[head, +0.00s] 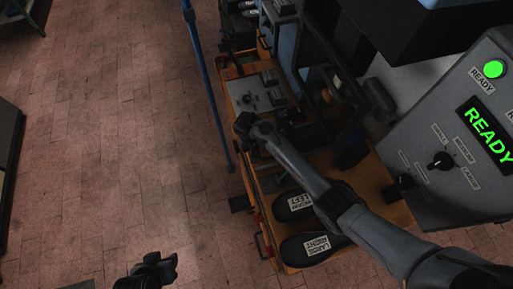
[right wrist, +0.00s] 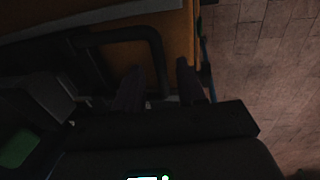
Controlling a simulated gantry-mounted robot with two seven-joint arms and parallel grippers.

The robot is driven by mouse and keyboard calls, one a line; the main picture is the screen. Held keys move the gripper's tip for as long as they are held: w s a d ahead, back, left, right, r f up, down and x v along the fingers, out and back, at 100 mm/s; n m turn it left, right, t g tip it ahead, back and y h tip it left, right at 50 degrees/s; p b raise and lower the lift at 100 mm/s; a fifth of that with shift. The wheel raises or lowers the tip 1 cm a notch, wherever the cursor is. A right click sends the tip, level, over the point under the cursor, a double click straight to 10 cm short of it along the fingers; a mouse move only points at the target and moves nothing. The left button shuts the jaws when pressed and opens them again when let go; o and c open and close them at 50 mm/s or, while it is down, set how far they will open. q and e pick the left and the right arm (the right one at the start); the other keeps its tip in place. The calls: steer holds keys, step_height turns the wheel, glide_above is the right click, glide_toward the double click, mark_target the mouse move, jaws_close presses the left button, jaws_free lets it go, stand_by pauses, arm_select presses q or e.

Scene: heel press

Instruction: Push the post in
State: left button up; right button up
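My right arm reaches across the orange-topped machine in the head view, with its dark gripper (head: 246,124) over the machine's left edge. In the right wrist view its two fingers (right wrist: 158,76) are apart. A black bent bar (right wrist: 128,36) runs down between them in the picture; I cannot tell whether they touch it. No part stands out clearly as the post; the area at the right gripper is dark and partly hidden by it. My left gripper (head: 155,270) is low at the left over the floor, away from the machine, its fingers too dark to read.
Dark shoe soles with white labels, "LEFT" (head: 294,204) and "RIGHT" (head: 318,246), lie on the orange surface (head: 375,205). A grey panel (head: 435,130) with a lit green "READY" display stands at the right. A blue pole (head: 207,90) stands left of the machine.

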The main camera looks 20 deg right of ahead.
steer(key=shift+f, duration=0.1)
jaws_close()
steer(key=shift+d, duration=0.1)
stand_by(0.3)
steer(key=shift+d+p, duration=0.3)
steer(key=shift+p, duration=0.05)
steer(key=d+p, duration=0.1)
steer(key=d, duration=0.2)
steer(key=shift+s+d+p, duration=0.15)
steer(key=shift+d+p, duration=0.1)
steer(key=shift+p, duration=0.15)
steer(key=shift+a, duration=0.1)
jaws_free()
steer(key=shift+d, duration=0.2)
steer(key=shift+a, duration=0.1)
